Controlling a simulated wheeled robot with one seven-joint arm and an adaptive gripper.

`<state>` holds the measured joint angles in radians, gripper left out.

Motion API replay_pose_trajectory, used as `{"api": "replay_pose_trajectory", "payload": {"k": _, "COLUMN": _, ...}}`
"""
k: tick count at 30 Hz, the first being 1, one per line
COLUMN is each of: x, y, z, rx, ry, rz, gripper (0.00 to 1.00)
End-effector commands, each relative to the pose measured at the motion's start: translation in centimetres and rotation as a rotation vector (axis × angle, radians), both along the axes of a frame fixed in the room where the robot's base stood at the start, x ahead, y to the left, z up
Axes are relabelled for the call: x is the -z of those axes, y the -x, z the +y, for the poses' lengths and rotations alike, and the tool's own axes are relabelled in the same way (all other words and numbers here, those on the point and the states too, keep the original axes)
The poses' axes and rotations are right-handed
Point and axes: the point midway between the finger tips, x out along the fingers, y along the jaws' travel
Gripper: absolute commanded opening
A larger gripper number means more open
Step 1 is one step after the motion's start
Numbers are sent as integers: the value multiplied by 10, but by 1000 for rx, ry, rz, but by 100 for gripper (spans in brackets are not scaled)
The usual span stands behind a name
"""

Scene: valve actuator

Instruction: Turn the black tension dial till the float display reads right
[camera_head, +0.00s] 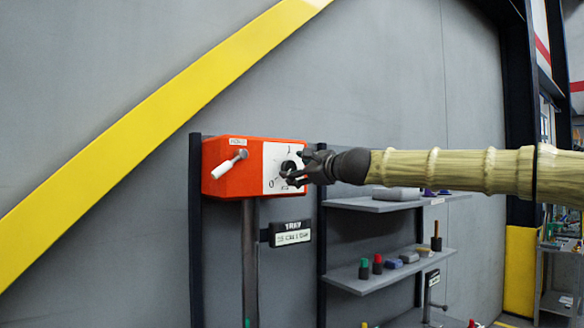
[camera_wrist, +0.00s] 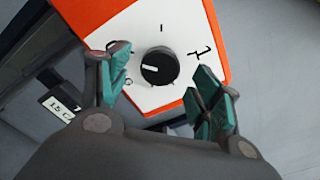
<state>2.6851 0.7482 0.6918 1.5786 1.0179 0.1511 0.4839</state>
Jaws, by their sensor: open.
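The black tension dial (camera_wrist: 160,66) sits on the white face plate (camera_wrist: 165,22) of an orange box. It is round with a white pointer line, which points left in the wrist view. In the head view the dial (camera_head: 290,168) is partly hidden by my gripper (camera_head: 303,170). My gripper also shows in the wrist view (camera_wrist: 160,95), open, with its teal-padded fingers apart on either side of the dial. No finger clearly touches it. A small sign (camera_head: 291,233) with a dark upper label and a pale lower panel hangs below the box; its lower text is too small to read surely.
The orange box (camera_head: 232,168) has a white-handled lever (camera_head: 230,164) on its left side and stands on a grey post. Shelves (camera_head: 400,268) with small coloured items are to the right, below my arm. A grey wall with a yellow diagonal band is behind.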

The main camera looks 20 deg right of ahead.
Motion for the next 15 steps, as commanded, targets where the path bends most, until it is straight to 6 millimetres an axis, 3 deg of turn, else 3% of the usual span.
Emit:
{"api": "replay_pose_trajectory", "payload": {"k": 6, "x": -1, "y": -18, "z": 6, "rx": 1, "ry": 1, "rz": 0, "gripper": 64}}
{"api": "replay_pose_trajectory", "payload": {"k": 15, "x": 0, "y": -26, "z": 9, "rx": 0, "ry": 0, "rz": 0, "gripper": 64}}
